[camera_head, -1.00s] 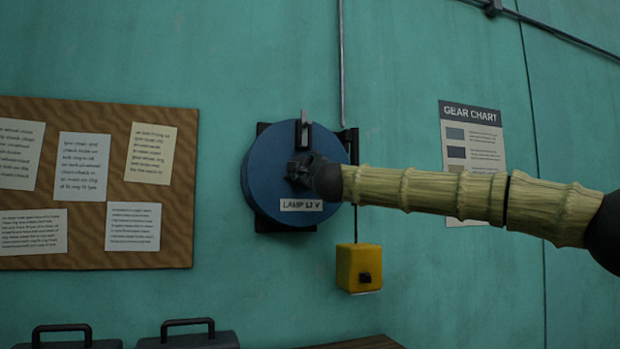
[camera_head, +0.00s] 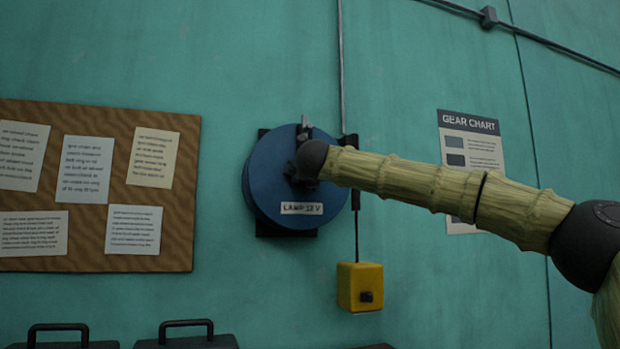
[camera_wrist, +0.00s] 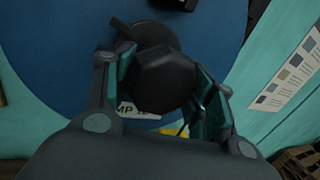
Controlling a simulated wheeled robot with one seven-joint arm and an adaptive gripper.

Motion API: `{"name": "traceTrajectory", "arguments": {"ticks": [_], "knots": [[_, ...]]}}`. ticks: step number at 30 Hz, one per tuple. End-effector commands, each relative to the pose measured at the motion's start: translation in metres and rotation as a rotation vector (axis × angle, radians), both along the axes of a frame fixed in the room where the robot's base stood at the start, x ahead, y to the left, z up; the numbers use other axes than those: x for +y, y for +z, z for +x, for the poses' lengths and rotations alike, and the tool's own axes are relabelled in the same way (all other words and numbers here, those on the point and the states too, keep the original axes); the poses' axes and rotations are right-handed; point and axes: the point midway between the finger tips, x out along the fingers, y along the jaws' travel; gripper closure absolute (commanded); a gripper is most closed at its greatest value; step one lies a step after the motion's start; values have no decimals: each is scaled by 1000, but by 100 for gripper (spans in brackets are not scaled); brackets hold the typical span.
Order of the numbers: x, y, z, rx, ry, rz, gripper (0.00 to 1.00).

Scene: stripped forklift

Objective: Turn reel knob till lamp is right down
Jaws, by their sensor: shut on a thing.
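The blue reel (camera_head: 268,185) is mounted on the teal wall and bears a label reading LAMP 12 V (camera_head: 301,208). The black knob (camera_wrist: 165,82) stands out from the reel face in the wrist view, with a pointer-like tab at its upper left. My gripper (camera_wrist: 160,90) is shut on the knob, one finger on each side. In the head view my gripper (camera_head: 302,168) is at the reel's centre, partly hidden by my wrist. The yellow lamp box (camera_head: 360,287) hangs on a dark cord below the reel's right side, with clear wall around it.
A cork board (camera_head: 190,190) with several papers is at left. A gear chart (camera_head: 470,150) is on the wall at right, partly behind my arm. Two dark cases with handles (camera_head: 187,335) stand at the bottom left. A pipe (camera_head: 341,70) runs above the reel.

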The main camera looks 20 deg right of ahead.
Motion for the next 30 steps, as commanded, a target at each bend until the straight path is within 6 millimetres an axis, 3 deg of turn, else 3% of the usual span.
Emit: {"name": "traceTrajectory", "arguments": {"ticks": [30], "knots": [[3,-1,1,34,-2,957,69]]}}
